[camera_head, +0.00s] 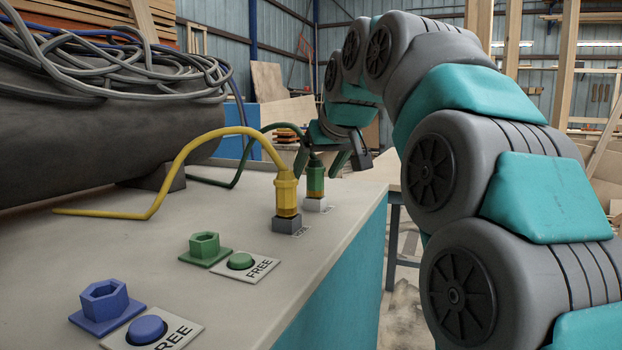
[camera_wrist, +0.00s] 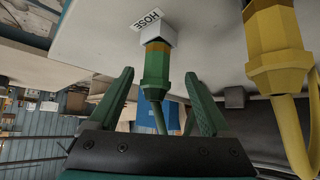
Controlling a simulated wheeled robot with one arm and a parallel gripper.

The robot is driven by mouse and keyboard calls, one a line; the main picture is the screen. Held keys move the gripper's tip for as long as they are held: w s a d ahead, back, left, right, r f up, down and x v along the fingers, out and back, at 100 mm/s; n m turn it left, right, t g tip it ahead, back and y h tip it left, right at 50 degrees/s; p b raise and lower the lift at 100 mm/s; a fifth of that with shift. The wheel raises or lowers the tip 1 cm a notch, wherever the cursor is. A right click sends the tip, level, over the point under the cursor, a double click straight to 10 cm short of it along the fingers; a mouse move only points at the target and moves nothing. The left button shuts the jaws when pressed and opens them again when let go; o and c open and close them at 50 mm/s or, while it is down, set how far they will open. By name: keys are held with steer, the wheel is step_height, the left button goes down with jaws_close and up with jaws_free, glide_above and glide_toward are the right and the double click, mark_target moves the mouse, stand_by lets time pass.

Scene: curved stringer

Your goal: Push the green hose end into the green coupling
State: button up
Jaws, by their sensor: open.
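The green hose end (camera_head: 315,181) stands upright in a pale block (camera_head: 316,204) near the right edge of the bench, its green hose trailing back to the left. The green coupling (camera_head: 205,247), a hexagonal socket on a square base, sits empty nearer the front, beside a green button with a FREE label. My gripper (camera_head: 322,158) is at the green hose end, partly hidden by it. In the wrist view my gripper (camera_wrist: 159,75) is open, and the green hose end (camera_wrist: 156,70) shows between its fingers, with a gap on each side.
A yellow hose end (camera_head: 287,195) stands in a grey block just left of the green one, its hose arching left. A blue coupling (camera_head: 104,300) and blue button (camera_head: 146,330) are at the front left. A dark cylinder with coiled cables (camera_head: 120,70) fills the back left.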

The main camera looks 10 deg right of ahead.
mark_target(311, 187)
steer(key=shift+d+x, duration=0.1)
steer(key=shift+x, duration=1.45)
steer(key=shift+d+x, duration=0.15)
steer(key=shift+x, duration=1.45)
jaws_close()
